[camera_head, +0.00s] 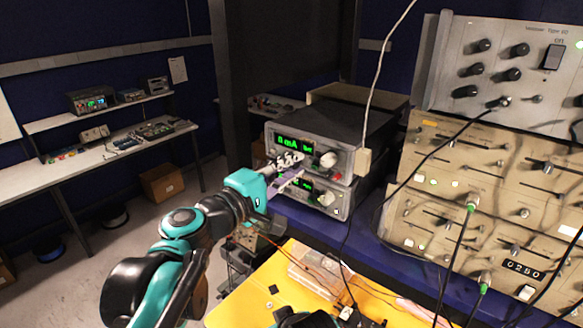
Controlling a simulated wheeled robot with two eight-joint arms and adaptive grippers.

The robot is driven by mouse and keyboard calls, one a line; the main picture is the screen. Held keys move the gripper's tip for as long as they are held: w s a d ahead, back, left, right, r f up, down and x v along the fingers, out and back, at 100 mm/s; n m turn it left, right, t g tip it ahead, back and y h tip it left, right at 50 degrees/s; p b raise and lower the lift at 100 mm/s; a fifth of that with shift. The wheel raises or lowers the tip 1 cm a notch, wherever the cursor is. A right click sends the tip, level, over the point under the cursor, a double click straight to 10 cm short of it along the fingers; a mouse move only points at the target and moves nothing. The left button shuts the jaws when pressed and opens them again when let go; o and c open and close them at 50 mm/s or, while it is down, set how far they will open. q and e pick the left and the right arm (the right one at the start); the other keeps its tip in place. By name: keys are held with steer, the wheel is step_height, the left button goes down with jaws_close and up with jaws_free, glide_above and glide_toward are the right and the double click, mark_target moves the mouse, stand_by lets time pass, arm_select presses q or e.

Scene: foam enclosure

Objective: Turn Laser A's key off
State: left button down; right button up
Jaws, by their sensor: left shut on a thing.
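Two laser driver boxes are stacked on the blue shelf in the middle. The upper box (330,138) has a green lit display reading about 0 mA and a large pale knob. The lower box (325,198) also has a lit green display and a knob. I cannot read which one is Laser A. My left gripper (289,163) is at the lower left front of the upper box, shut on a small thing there. The fingers cover the key area, so the key and its position are hidden.
A grey panel (505,60) with knobs and beige rack units (450,185) stand at the right with hanging cables. A yellow table top (245,305) lies below with wires and small parts. A bench with instruments is at the far left.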

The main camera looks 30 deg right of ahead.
stand_by(0.3)
arm_select(q)
steer(key=c, duration=1.4)
jaws_free()
steer(key=v, duration=1.2)
steer(key=shift+f, duration=0.1)
